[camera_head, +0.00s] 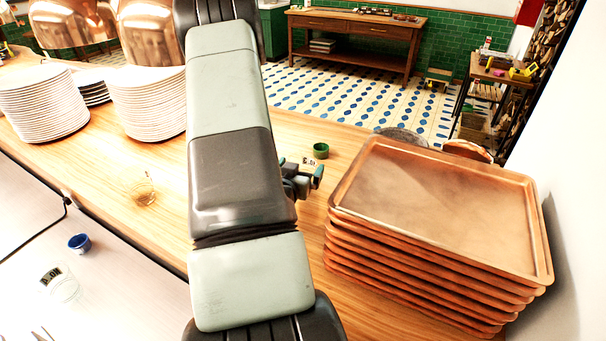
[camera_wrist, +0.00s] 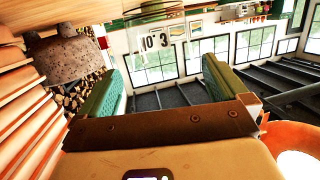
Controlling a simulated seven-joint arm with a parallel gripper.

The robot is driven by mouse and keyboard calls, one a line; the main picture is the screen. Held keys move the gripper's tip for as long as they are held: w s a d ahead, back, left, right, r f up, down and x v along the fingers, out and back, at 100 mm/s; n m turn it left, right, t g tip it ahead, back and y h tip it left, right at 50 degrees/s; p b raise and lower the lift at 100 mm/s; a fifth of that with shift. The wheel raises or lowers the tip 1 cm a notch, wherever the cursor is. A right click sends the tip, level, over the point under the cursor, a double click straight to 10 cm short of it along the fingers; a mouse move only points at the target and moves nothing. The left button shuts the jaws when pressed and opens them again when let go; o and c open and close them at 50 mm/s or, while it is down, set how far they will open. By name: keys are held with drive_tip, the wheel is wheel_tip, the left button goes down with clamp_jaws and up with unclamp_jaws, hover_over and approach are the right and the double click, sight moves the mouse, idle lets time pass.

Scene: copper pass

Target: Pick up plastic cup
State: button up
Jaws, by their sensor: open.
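A small black-and-white label (camera_head: 308,161) shows just beyond my gripper (camera_head: 302,180) in the head view. It seems to be on a clear plastic cup, whose outline is hard to make out. In the wrist view the same kind of label (camera_wrist: 157,42) shows in the gap between the fingertips of my gripper (camera_wrist: 163,70), beyond them. My gripper is open and empty, with its green pads apart. A clear cup with a similar label (camera_head: 60,283) stands at lower left in the head view. Another clear vessel (camera_head: 143,190) stands on the wooden counter.
A stack of copper trays (camera_head: 440,200) stands close to the right of my gripper. A small green pot (camera_head: 320,150) is just beyond it. Plate stacks (camera_head: 45,105) stand at the left, and a blue cup (camera_head: 79,243) at lower left. Counter left of my arm is partly free.

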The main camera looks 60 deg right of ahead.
sight(307, 157)
drive_tip(key=x, duration=0.4)
drive_tip(key=shift+w+f, duration=0.2)
drive_tip(key=shift+f, duration=0.05)
drive_tip(key=shift+c, duration=0.5)
drive_tip(key=c, duration=0.6)
drive_tip(key=shift+c, duration=0.2)
